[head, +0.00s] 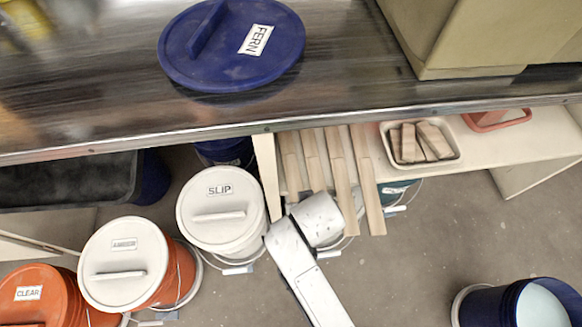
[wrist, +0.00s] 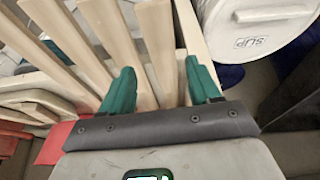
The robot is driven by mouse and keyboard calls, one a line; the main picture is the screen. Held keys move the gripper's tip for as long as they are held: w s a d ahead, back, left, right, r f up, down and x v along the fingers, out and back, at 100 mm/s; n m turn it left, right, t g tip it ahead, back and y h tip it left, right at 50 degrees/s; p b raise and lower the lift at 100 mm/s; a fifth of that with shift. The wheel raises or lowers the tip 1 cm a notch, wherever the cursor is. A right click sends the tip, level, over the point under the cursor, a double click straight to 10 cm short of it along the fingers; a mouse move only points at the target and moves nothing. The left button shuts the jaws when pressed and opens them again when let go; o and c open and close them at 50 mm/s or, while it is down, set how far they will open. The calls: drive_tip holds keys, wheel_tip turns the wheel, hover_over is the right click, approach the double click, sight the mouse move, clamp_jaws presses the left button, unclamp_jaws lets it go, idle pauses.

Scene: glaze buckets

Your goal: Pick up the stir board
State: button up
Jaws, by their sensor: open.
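Several long pale wooden boards lie side by side under the bench edge, with their ends sticking out; which one is the stir board I cannot tell. One board (head: 369,185) is at the right of the row in the head view. In the wrist view, my gripper (wrist: 160,66) has its two teal fingers spread and empty, with a board (wrist: 156,35) running between them. I cannot tell whether the fingers are level with it or above it. In the head view my arm hides the fingers and parts of the boards.
A white-lidded SLIP bucket (head: 220,205) stands close left of the boards. Orange AMBER (head: 125,265) and CLEAR (head: 30,293) buckets stand further left. A tray of wooden blocks (head: 457,153) is right of the boards.

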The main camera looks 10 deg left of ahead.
drive_tip(key=b+x, duration=0.2)
drive_tip(key=x, duration=0.6)
drive_tip(key=shift+s, duration=0.1)
drive_tip(key=shift+r, duration=0.1)
drive_tip(key=shift+c, duration=0.4)
drive_tip(key=c, duration=0.9)
drive_tip(key=shift+c, duration=0.3)
drive_tip(key=shift+r, duration=0.1)
